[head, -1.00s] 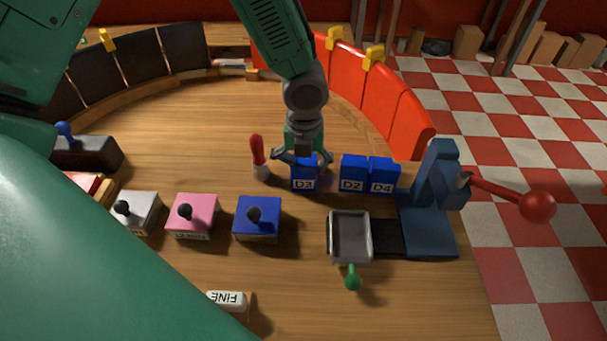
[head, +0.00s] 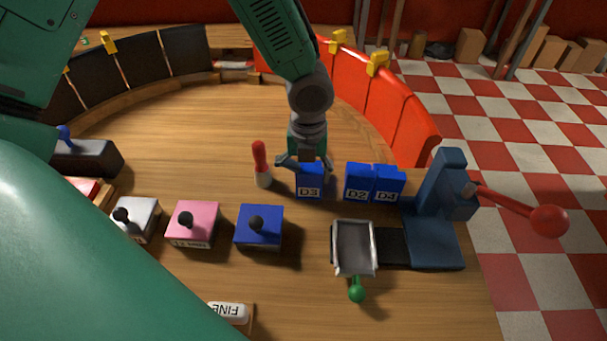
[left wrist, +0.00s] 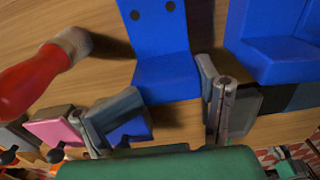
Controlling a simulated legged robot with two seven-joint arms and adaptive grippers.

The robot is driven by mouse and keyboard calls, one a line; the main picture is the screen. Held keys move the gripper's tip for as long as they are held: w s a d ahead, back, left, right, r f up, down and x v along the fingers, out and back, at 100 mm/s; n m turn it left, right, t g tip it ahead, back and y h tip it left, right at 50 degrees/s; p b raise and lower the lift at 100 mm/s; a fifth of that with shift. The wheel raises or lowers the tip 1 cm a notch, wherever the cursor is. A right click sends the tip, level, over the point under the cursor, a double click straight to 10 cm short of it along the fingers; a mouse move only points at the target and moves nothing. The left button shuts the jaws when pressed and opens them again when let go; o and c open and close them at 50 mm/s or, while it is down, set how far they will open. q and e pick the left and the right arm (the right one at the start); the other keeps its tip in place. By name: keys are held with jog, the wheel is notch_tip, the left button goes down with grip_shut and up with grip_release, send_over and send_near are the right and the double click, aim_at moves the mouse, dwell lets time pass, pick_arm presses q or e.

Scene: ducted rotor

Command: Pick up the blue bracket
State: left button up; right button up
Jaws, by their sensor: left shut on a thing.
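In the left wrist view the bracket (left wrist: 165,70) shows as an L shape with two dark holes, between the two finger pads (left wrist: 168,100). I cannot tell whether its base is clear of the table. My right gripper is not in view.
A blue lever press (head: 445,195) with a red ball and a grey tray (head: 354,248) are at the right. Pink (head: 192,224), blue (head: 258,225) and white (head: 135,218) joystick boxes stand in front.

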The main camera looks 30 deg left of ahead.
pick_arm(q)
jog(key=r, duration=0.1)
jog(key=w+r, duration=0.1)
jog(key=r, duration=0.1)
jog(key=shift+w+d+p, duration=0.1)
jog(key=shift+w+p, duration=0.05)
jog(key=shift+p, duration=0.15)
grip_shut()
jog(key=r, duration=0.2)
jog(key=s+r, duration=0.1)
jog(key=r, duration=0.1)
jog(key=shift+s+d+r, duration=0.1)
jog(key=shift+d+r, duration=0.05)
jog(key=shift+c, duration=1.1)
grip_release()
jog(key=shift+w+a+f, duration=0.2)
jog(key=shift+w+a, duration=0.05)
jog(key=o, duration=1.8)
jog(key=shift+s+a+r, duration=0.1)
jog(key=shift+s+a, duration=0.05)
jog(key=shift+d, duration=0.2)
